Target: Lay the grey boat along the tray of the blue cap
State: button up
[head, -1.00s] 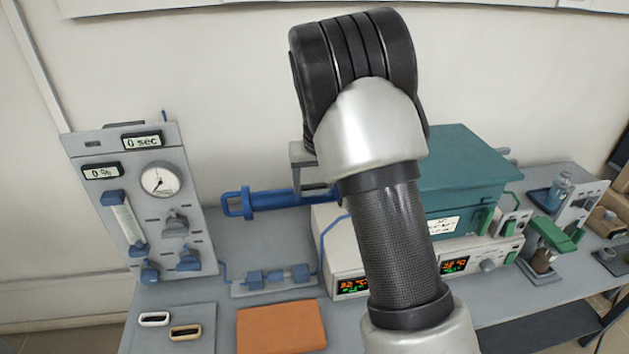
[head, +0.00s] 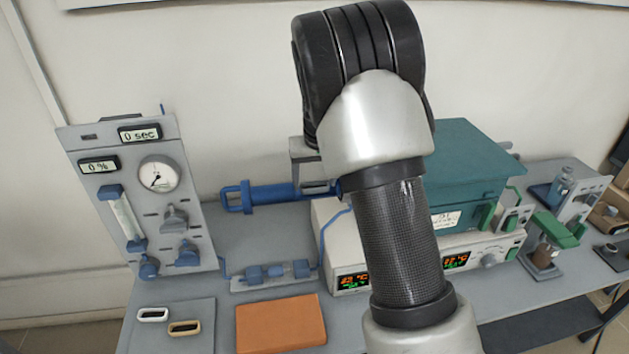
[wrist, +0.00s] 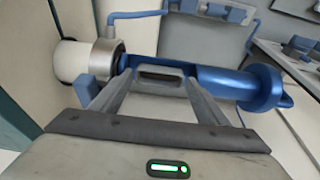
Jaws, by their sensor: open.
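The grey boat (wrist: 160,74), with a dark slot-like hollow, shows in the wrist view between my fingertips. It lies lengthwise along the blue trough-like tray (wrist: 222,80) of the blue cap (wrist: 264,88); whether it rests on the tray floor is hard to tell. My gripper (wrist: 158,84) is open, one finger near each end of the boat. In the head view the blue cap (head: 236,200) sticks out left from the furnace. My arm hides the gripper and the boat there.
A metal collar (wrist: 106,60) on a white tube end stands close left of the tray. A white boat (head: 152,314) and a tan boat (head: 185,328) lie on a grey plate, beside an orange block (head: 281,325). A gauge panel (head: 135,200) stands at left.

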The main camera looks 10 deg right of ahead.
jog(key=v, duration=1.6)
jog(key=shift+s+r, duration=0.25)
jog(key=shift+r, duration=0.1)
jog(key=s+r+t+p, duration=0.1)
jog(key=s+r, duration=0.3)
jog(key=s, duration=0.5)
jog(key=s+r+t+p, duration=0.1)
jog(key=s+r, duration=0.2)
jog(key=s, duration=0.6)
jog(key=s+f, duration=0.3)
jog(key=s, duration=1)
jog(key=shift+p, duration=0.3)
jog(key=shift+s+f, duration=0.1)
jog(key=shift+f, duration=0.05)
